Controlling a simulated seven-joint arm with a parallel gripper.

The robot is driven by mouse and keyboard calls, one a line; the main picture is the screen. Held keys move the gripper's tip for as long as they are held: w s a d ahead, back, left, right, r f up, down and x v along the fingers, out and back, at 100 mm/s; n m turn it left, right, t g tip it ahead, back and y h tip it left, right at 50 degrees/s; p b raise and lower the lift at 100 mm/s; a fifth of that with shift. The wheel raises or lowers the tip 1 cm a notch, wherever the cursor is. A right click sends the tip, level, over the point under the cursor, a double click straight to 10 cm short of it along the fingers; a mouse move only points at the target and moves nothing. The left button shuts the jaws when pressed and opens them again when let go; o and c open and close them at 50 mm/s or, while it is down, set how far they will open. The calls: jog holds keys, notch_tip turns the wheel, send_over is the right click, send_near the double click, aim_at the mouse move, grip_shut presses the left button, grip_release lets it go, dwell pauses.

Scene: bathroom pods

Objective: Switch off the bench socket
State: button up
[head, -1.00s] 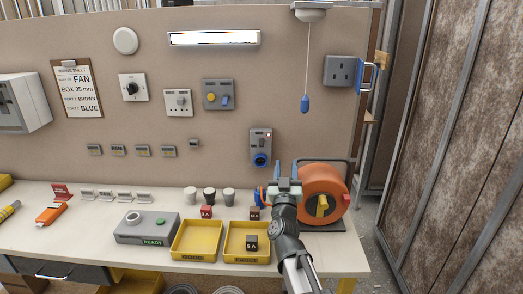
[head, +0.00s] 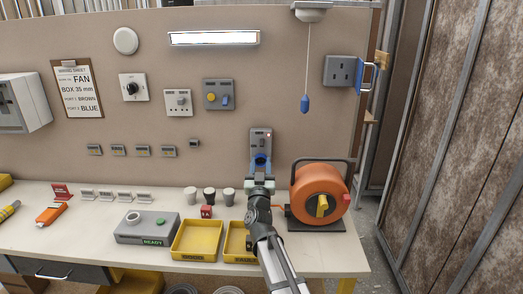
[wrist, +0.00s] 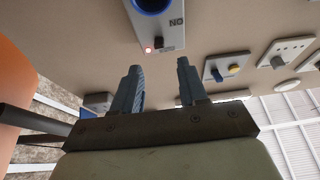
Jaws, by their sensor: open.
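The bench socket (head: 262,135) is a grey upright plate on the back board with a blue round outlet low on it, partly hidden behind my gripper in the head view. In the wrist view, the socket plate (wrist: 187,28) appears upside down at the top, with the blue ring (wrist: 152,3), a small dark switch (wrist: 159,44), lettering that reads ON when turned over, and a red lit lamp (wrist: 148,50). My gripper (head: 260,165) is in front of the socket's lower part. Its two fingers (wrist: 159,68) are apart with nothing between them. I see no clear contact with the plate.
An orange cable reel (head: 318,195) stands right of my arm. Yellow trays (head: 190,257) and a grey box (head: 146,228) are on the bench. A blue pull-cord handle (head: 305,104) hangs to the upper right. Other switch plates (head: 218,95) are on the board to the left.

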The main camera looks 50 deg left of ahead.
aim_at(262, 146)
jog(key=x, duration=0.7)
grip_shut()
dwell(0.3)
